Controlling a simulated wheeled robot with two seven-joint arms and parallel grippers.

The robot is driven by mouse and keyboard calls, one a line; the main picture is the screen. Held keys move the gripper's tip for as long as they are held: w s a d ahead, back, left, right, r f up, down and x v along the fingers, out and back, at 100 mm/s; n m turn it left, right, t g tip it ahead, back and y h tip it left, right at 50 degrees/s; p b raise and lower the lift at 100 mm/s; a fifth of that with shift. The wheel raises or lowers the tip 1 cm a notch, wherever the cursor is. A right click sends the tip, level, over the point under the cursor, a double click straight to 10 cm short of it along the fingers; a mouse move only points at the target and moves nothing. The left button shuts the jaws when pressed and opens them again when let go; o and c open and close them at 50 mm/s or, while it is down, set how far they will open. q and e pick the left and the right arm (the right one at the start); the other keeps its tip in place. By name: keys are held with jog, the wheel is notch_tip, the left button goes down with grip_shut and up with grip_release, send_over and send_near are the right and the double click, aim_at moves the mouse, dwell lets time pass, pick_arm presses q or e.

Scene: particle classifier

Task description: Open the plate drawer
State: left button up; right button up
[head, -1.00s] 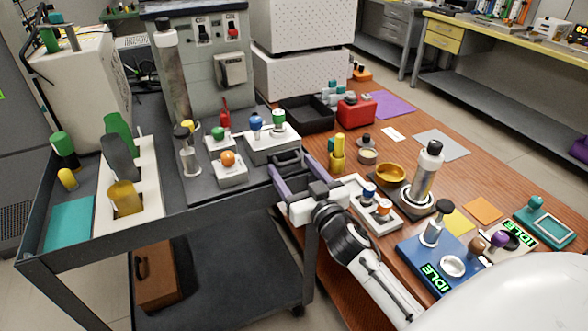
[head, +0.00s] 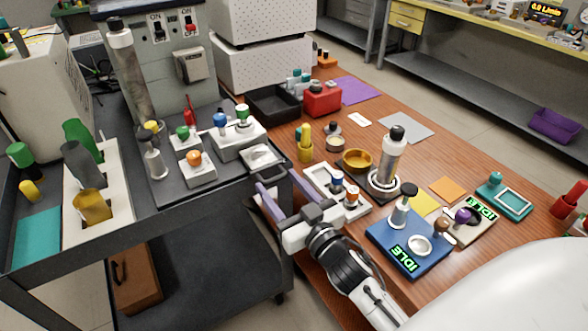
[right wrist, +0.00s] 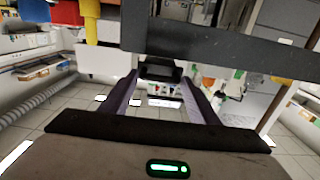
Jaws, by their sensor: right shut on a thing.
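The plate drawer (head: 262,156) shows in the head view as a dark tray with a pale plate in it. It sticks out from the front right of the dark platform on the cart, beside the white block with blue and green knobs (head: 236,138). My right gripper (head: 276,181) is at the drawer's front and shut on its handle, which the fingers partly hide. In the right wrist view, a dark block, apparently the handle (right wrist: 158,72), sits between the fingertips. My left gripper is not in view.
The wooden bench (head: 325,250) lies right of the gripper, with a white knob tray (head: 322,178) close by. A black bin (head: 272,103) is behind the drawer.

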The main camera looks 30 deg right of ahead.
jog(key=shift+a, duration=0.2)
jog(key=o, duration=1.3)
jog(key=shift+s, duration=0.1)
jog(key=s+b, duration=0.1)
jog(key=s, duration=0.9)
jog(key=shift+s+a, duration=0.1)
jog(key=shift+a, duration=0.05)
